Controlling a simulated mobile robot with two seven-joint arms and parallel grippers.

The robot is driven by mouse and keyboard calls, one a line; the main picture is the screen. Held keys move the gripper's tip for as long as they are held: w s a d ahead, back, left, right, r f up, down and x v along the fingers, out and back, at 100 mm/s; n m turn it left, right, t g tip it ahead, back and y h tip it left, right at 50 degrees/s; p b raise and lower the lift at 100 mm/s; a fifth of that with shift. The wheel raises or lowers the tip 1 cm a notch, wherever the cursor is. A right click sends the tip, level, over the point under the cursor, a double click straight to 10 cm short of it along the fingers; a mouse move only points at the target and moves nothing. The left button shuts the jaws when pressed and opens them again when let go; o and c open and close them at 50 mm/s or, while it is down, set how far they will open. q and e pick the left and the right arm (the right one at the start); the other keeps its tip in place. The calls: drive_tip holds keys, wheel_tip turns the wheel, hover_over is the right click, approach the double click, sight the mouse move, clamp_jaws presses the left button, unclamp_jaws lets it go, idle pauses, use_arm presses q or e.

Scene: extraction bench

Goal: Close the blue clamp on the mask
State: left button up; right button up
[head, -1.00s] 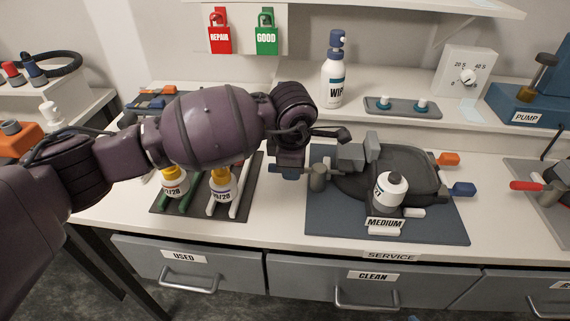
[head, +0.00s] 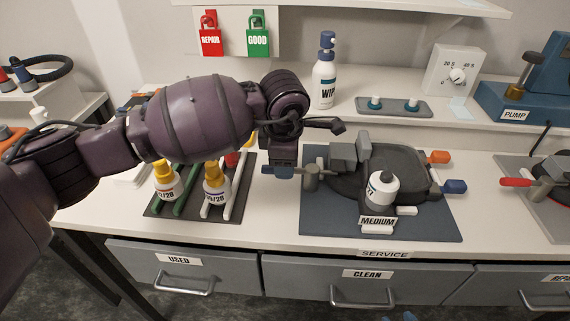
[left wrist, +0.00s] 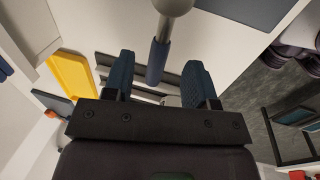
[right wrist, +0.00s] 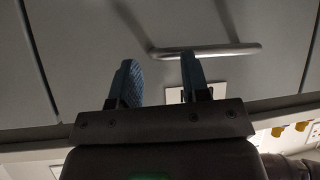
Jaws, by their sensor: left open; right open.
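The dark grey mask (head: 405,170) lies on a blue mat (head: 325,222) at the centre right. A grey post (head: 312,177) stands at its left side, with a blue-sleeved handle (head: 275,170) pointing left. My left gripper (head: 284,172) is at this handle. In the left wrist view the blue handle (left wrist: 158,62) runs between the open fingers of the left gripper (left wrist: 160,82), with no clear grip on it. Another blue handle (head: 455,186) and an orange one (head: 437,157) stick out on the mask's right. My right gripper (right wrist: 160,85) is open and empty, facing a drawer front.
A white canister (head: 382,190) stands at the mask's front behind the MEDIUM label (head: 377,222). Yellow-capped bottles (head: 215,184) stand on a dark rack left of the mat. A wipe bottle (head: 324,80) is on the shelf behind. Drawers (head: 360,285) run below the front edge.

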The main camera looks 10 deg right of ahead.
use_arm(q)
wheel_tip(320, 180, up, 8)
drive_tip(key=s, duration=0.1)
drive_tip(key=shift+s+a+p, duration=0.15)
drive_tip(key=shift+s+p, duration=0.15)
